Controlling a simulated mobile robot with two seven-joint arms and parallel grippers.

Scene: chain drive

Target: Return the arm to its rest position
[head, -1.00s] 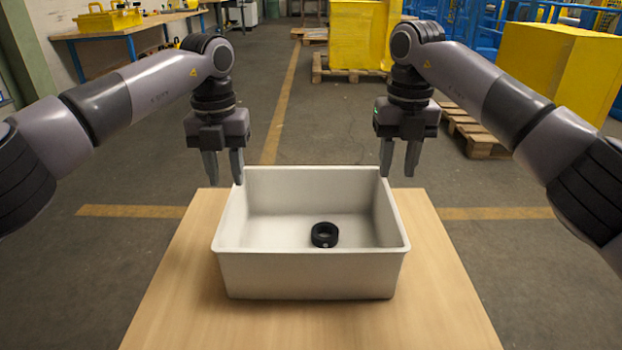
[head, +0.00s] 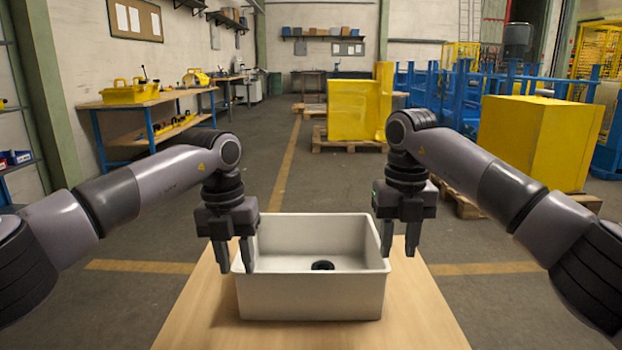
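My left gripper (head: 236,262) hangs fingers down at the left side of a white bin, its fingers apart with nothing between them. My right gripper (head: 398,248) hangs fingers down at the bin's right side, also with its fingers apart and empty. The white bin (head: 311,300) stands on a wooden table (head: 420,315). A black ring-shaped part (head: 323,265) lies inside the bin; the front wall hides its lower part. Neither gripper visibly holds anything.
A workbench (head: 150,100) with yellow toolboxes stands at the back left. Yellow blocks on pallets (head: 352,110) stand behind the table, and a larger yellow block (head: 540,140) is at the right. Open concrete floor lies around the table.

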